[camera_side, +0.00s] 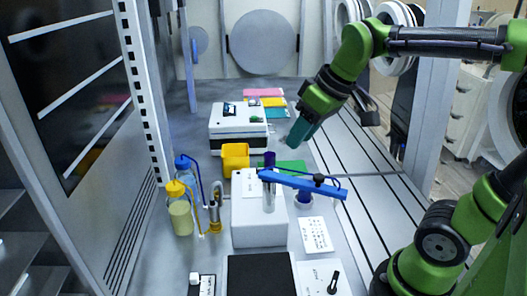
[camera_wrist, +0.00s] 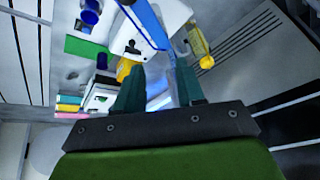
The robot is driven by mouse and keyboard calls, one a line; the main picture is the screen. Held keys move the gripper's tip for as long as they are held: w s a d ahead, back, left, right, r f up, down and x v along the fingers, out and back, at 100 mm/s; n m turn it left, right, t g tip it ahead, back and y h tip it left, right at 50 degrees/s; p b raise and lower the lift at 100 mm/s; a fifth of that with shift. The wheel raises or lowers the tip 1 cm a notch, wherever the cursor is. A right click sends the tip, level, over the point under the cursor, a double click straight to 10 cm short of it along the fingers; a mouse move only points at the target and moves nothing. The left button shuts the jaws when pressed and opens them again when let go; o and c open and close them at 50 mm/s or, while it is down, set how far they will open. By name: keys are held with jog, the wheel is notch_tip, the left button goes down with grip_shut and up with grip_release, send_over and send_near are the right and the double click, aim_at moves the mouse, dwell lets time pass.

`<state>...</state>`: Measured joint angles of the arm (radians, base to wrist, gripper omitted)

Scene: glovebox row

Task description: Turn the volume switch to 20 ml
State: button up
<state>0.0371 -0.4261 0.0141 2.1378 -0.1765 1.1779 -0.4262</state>
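A small black knob with a pointer (camera_side: 333,283) sits on a white plate (camera_side: 312,270) at the bottom of the side view, near the front. It looks like the volume switch; its markings are too small to read. I cannot make it out in the wrist view. My gripper (camera_side: 299,134) is far behind it, in the air right of the white instrument (camera_side: 240,117). In the wrist view the teal fingers of my gripper (camera_wrist: 159,85) stand apart with nothing between them, so it is open.
A blue bar (camera_side: 305,184) extends over a white block (camera_side: 258,235). Bottles with blue and yellow caps (camera_side: 180,217) stand left, near a yellow box (camera_side: 235,160). A black plate (camera_side: 260,275) lies left of the knob's plate. A white card (camera_side: 315,235) lies behind it. The right-hand floor is clear.

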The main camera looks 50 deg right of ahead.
jog(key=w+d+n+g+h, duration=0.1)
jog(key=w+d+n+g, duration=0.2)
jog(key=w, duration=0.4)
jog(key=w+d+n+g, duration=0.2)
jog(key=w+d+n, duration=0.1)
jog(key=w+n, duration=0.4)
jog(key=shift+m, duration=0.7)
jog(key=f, duration=1.7)
jog(key=shift+w+a, duration=0.1)
jog(key=shift+w, duration=0.3)
grip_shut()
